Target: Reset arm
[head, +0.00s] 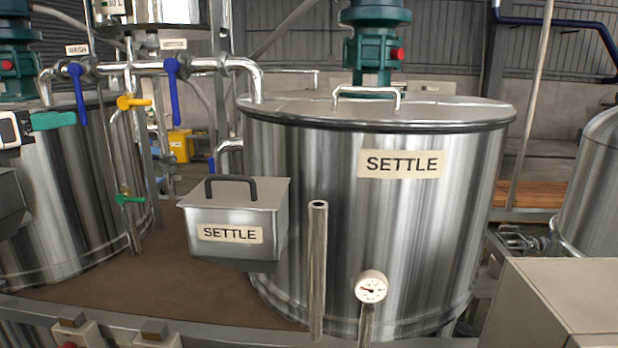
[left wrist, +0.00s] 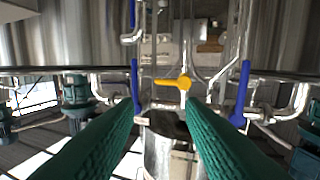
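My left gripper (head: 54,120) comes in at the left edge of the head view, its teal fingers level in front of the left tank. In the left wrist view the two textured fingers (left wrist: 160,108) are spread apart with nothing held between them. Beyond them is a yellow valve handle (left wrist: 168,82) between two blue valve handles (left wrist: 136,86) (left wrist: 241,94). In the head view the yellow handle (head: 133,102) is to the right of the fingertips, with a gap in the picture. My right gripper is in neither view.
A large steel tank labelled SETTLE (head: 385,230) stands centre right, with a lidded SETTLE box (head: 235,215) at its left front. An upright open pipe (head: 317,270) and a dial gauge (head: 371,287) stand in front. Blue-handled pipework (head: 172,78) runs between this tank and the left tank (head: 60,200).

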